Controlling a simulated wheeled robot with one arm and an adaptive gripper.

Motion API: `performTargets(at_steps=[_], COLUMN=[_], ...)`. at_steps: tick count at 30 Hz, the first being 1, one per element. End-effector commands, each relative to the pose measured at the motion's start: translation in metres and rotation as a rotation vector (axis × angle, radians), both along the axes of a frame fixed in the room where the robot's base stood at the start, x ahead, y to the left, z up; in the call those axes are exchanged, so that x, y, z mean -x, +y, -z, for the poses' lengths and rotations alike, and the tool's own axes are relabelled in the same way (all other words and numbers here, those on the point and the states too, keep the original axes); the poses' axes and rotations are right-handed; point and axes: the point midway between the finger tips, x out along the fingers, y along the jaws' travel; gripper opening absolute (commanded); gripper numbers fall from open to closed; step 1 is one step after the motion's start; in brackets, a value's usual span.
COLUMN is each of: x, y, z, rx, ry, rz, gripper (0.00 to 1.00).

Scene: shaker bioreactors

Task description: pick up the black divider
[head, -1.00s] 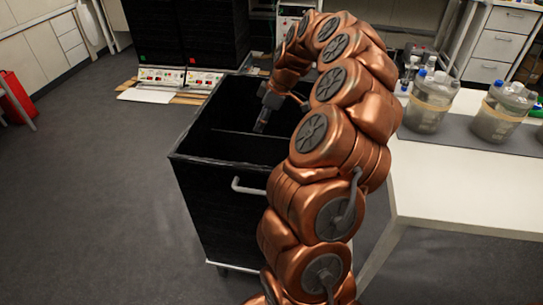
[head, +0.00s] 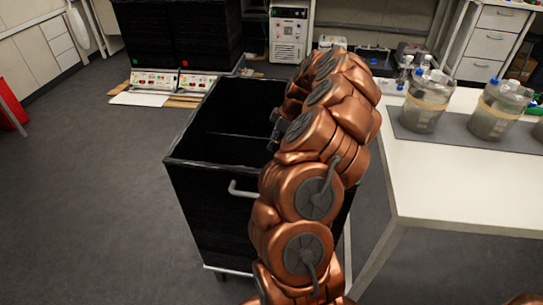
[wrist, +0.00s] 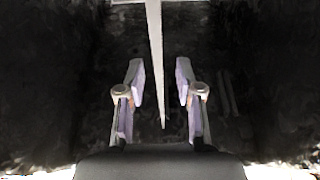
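The black divider (head: 232,135) is a thin panel standing across the inside of an open black cart (head: 205,205). In the wrist view its pale top edge (wrist: 155,40) runs from the top of the picture down between my fingers. My gripper (wrist: 160,85) is open, with one finger on each side of that edge and a visible gap to both. I cannot tell how far down the fingers reach beside the panel. In the head view my arm hides most of the gripper and the right part of the divider.
A white table (head: 455,185) on the right holds several lidded vessels (head: 426,103) on a grey mat. Black boxes and control units (head: 155,78) stand behind the cart. A red object (head: 10,108) is at the far left. The floor left of the cart is clear.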

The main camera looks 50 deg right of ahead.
Motion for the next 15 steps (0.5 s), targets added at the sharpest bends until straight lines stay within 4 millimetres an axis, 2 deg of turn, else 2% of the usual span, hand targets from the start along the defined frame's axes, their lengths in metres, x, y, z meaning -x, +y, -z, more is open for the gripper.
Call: performTargets(at_steps=[4,10,15], x=[-0.0053,-0.0059,-0.0059], y=[0.0049,0.0047,0.0046], z=[0.0140,0.0145,0.0143], rx=[-0.001,0.000,0.001], ry=[0.003,0.001,0.001], rz=[-0.003,-0.002,-0.001], gripper=[0.35,0.35,0.19])
